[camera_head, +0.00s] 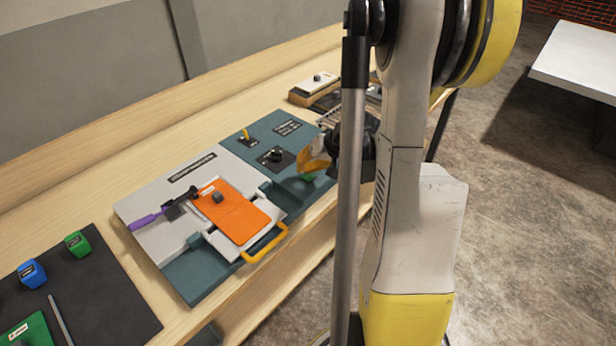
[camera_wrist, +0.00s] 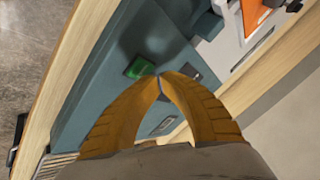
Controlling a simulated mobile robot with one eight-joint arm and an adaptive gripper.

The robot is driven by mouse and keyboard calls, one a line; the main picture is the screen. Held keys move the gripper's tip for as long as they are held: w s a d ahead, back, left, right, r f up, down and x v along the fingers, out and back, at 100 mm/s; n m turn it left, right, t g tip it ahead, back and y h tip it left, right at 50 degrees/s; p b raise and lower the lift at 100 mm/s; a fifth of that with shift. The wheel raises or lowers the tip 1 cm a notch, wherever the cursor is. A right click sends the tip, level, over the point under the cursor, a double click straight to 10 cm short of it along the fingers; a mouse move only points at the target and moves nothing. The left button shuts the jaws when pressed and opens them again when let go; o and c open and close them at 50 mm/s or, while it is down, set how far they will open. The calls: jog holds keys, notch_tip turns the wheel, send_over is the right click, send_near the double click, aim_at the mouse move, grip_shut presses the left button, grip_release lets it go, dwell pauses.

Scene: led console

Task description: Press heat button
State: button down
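A green button (camera_head: 308,177) sits on the teal part of the console (camera_head: 262,137), close to the front edge. In the wrist view the green button (camera_wrist: 140,67) is a square block on a dark base. My gripper (camera_head: 309,163) is over the right part of the console, next to the button. In the wrist view my gripper's yellow fingers (camera_wrist: 160,77) meet at the tips, with nothing seen between them. The tips appear just beside the button's lower right corner; I cannot tell whether they touch it. No label on the button is readable.
An orange plate (camera_head: 232,212) with a yellow handle (camera_head: 265,243) and a purple-handled lever (camera_head: 148,220) are on the console's left part. A black knob (camera_head: 276,155) and yellow switch (camera_head: 246,134) stand behind. A dark mat (camera_head: 95,295) with coloured blocks lies left.

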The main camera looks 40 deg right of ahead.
aim_at(304, 176)
jog(key=shift+f+b, duration=0.3)
jog(key=shift+f, duration=0.05)
jog(key=shift+f+b, duration=0.4)
jog(key=shift+b, duration=0.05)
dwell(0.5)
jog(key=shift+r, duration=0.1)
jog(key=shift+r+p, duration=0.6)
jog(key=shift+r, duration=0.15)
jog(key=shift+r+p, duration=1.85)
jog(key=shift+r, duration=0.75)
jog(key=shift+a, duration=0.1)
